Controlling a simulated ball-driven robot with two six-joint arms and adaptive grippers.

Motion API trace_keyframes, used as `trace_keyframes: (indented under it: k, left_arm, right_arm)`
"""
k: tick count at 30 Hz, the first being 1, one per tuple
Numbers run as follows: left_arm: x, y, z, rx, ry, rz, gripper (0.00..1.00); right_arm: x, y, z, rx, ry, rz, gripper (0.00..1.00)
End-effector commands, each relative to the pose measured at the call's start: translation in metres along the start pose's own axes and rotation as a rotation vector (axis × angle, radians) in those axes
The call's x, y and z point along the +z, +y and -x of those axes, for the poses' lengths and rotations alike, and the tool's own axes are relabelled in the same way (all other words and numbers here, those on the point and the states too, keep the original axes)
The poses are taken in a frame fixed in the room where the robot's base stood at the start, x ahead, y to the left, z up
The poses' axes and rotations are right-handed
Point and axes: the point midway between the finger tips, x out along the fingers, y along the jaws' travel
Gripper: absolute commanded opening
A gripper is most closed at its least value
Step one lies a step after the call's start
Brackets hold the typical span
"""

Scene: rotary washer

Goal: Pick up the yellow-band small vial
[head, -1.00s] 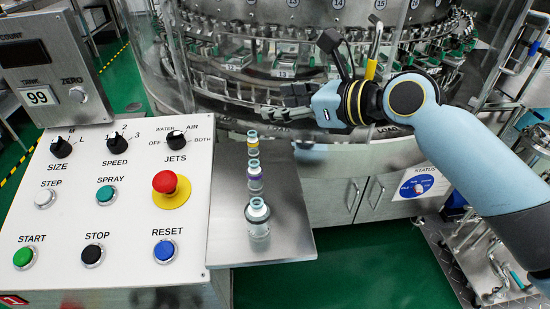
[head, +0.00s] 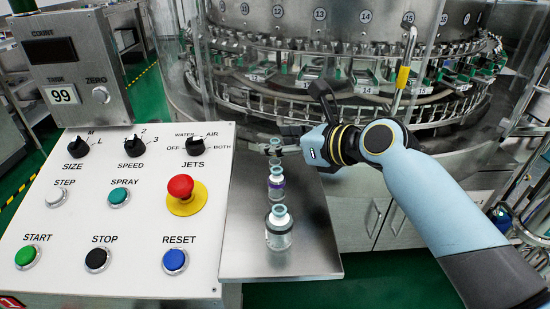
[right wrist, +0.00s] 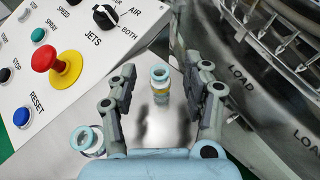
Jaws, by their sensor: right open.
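The yellow-band small vial (right wrist: 160,86) stands upright on the steel tray, with a pale blue rim on top. In the right wrist view it is between the two spread fingers of my right gripper (right wrist: 164,80), with a gap on each side. In the head view my right gripper (head: 273,147) is at the vial and its fingers hide much of it. A purple-band vial (head: 277,184) stands in front of it, and a larger vial (head: 279,236) is nearest. My left gripper is not in view.
The steel tray (head: 309,250) is mostly bare to the right of the vials. The control panel (head: 125,222) with knobs and a red emergency button (head: 181,187) lies to the left. The rotary washer (head: 330,60) stands behind.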

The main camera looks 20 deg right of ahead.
Motion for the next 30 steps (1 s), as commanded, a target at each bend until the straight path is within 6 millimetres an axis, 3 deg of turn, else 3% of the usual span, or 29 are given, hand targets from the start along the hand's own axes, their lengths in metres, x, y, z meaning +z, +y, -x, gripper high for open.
trace_keyframes:
  k: [4,12,23,30]
  left_arm:
    - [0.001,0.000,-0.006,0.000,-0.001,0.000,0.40]
    - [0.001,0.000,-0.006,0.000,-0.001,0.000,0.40]
    - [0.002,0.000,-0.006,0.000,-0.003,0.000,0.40]
    - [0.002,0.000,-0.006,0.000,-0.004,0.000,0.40]
  right_arm:
    - [-0.002,0.001,-0.018,0.000,0.000,-0.003,0.50]
    - [-0.001,0.000,-0.020,-0.001,0.001,-0.001,0.48]
    - [-0.001,0.000,-0.019,-0.001,0.001,-0.001,0.01]
    - [-0.001,0.001,-0.019,-0.001,0.002,-0.001,0.00]
